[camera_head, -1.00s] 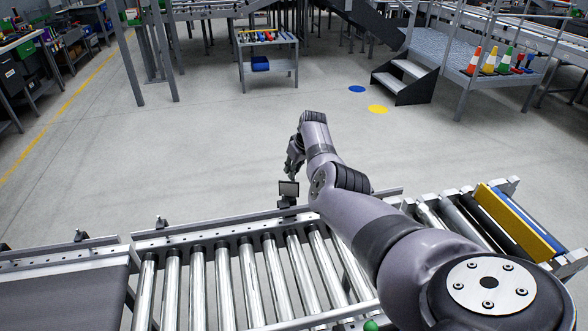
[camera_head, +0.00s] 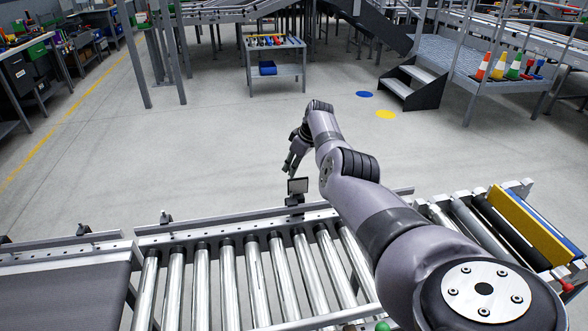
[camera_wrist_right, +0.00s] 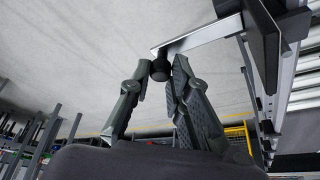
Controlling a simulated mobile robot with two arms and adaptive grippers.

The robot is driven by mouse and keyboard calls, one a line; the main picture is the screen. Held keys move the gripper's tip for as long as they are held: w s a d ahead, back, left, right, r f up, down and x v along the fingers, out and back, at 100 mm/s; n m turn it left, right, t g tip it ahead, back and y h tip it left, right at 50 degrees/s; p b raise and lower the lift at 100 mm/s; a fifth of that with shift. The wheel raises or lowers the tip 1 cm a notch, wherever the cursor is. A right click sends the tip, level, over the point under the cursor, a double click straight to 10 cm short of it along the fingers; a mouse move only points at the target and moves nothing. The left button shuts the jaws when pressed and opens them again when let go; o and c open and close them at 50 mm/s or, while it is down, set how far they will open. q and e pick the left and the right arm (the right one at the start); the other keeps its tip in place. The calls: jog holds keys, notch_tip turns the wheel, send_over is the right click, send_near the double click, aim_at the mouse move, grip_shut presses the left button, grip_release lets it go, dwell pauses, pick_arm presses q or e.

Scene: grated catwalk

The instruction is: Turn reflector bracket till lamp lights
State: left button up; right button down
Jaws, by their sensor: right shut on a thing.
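The reflector bracket (camera_head: 298,186) is a small dark square plate with a lighter edge, mounted on the conveyor's far rail. In the right wrist view it has a pale flat lever (camera_wrist_right: 202,36) ending in a round dark knob (camera_wrist_right: 160,69). My right gripper (camera_head: 291,169) is beyond the rail, just past the plate. In the right wrist view its fingers (camera_wrist_right: 162,77) are shut on the knob, one on each side. A green dome (camera_head: 382,326), perhaps the lamp, is cut by the bottom edge; I cannot tell whether it is lit. My left gripper is out of view.
The roller conveyor (camera_head: 228,285) runs across the front, with a dark belt (camera_head: 65,298) at left. Yellow and blue bars (camera_head: 530,225) lie at right, near a red knob (camera_head: 567,286). Open floor (camera_head: 190,160) lies beyond, with a tool table (camera_head: 276,72) further back.

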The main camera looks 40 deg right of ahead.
jog(key=c, duration=1.5)
grip_release()
jog(key=v, duration=1.2)
jog(key=shift+f, duration=0.1)
